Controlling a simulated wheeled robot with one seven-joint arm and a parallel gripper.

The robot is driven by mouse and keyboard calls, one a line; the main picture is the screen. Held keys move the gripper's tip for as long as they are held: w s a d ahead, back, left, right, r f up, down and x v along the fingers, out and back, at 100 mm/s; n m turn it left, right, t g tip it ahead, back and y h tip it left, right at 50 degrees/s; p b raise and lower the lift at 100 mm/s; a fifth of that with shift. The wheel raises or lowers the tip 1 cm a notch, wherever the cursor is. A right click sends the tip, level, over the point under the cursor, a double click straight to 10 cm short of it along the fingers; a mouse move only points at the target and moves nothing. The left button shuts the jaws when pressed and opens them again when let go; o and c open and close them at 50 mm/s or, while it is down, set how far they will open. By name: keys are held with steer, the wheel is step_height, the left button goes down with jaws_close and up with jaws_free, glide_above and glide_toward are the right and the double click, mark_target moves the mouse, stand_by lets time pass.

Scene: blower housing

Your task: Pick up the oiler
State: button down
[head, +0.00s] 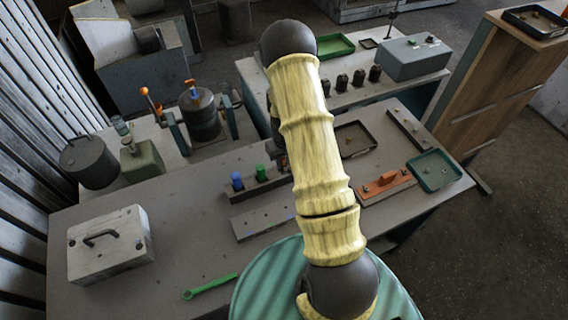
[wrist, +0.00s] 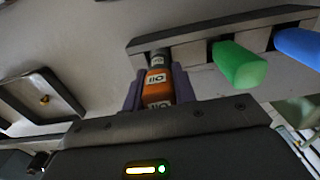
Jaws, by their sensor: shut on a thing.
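The oiler (wrist: 157,88) shows in the wrist view as a small orange bottle with a dark top and white labels marked "OIL". My gripper (wrist: 155,92) has its purple fingers on both sides of the oiler and is shut on it. The oiler's top is close to the end of a dark rack (wrist: 190,48); I cannot tell whether it touches the rack.
The rack also holds a green piece (wrist: 240,65) and a blue piece (wrist: 298,45).

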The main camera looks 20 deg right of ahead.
step_height(320, 180, up, 10)
steer(key=b, duration=0.3)
steer(key=shift+b, duration=0.3)
stand_by(0.4)
steer(key=c, duration=1.9)
jaws_free()
jaws_close()
